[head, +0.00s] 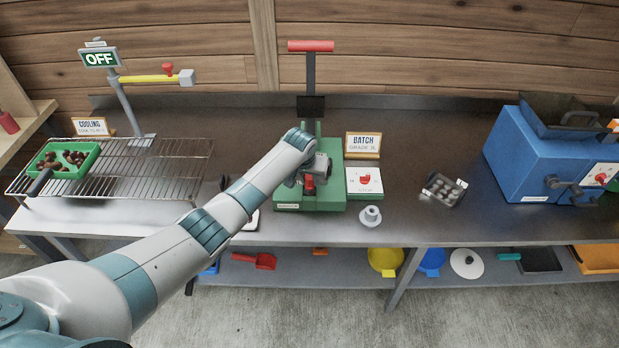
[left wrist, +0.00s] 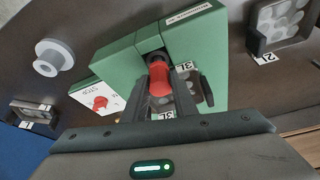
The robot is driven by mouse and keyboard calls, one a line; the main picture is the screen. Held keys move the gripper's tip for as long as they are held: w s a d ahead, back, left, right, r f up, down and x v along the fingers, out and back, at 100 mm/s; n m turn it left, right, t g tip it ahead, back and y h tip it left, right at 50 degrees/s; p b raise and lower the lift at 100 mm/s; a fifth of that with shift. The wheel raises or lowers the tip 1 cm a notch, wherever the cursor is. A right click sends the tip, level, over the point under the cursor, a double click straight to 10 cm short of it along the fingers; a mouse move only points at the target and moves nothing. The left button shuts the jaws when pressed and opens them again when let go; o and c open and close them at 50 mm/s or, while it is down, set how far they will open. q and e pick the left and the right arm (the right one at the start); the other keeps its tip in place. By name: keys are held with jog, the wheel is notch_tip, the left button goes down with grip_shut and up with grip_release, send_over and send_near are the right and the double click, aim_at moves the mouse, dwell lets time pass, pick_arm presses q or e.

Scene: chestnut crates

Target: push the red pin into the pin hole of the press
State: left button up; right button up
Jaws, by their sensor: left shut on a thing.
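The press has a green base (head: 325,201) and a tall lever with a red handle (head: 311,46). In the left wrist view, its green body (left wrist: 205,50) fills the upper middle. The red pin (head: 309,184) is at the front of the press. In the left wrist view, the red pin (left wrist: 160,80) sits between my fingers, its far end at a dark spot on the green body. My left gripper (left wrist: 158,98) is shut on it. I cannot tell how deep the pin is; the hole is hidden. My right gripper is not in view.
A BATCH sign (head: 363,145) stands behind. A blue machine (head: 535,160) is far right, a wire rack (head: 150,165) left.

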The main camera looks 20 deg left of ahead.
pick_arm(q)
jog(key=shift+f, duration=0.35)
jog(key=o, duration=1.2)
jog(key=shift+r, duration=0.2)
jog(key=b+v, duration=0.4)
jog(key=v, duration=1.3)
jog(key=shift+s+d+b, duration=0.1)
jog(key=shift+s+b, duration=0.1)
jog(key=shift+b, duration=0.15)
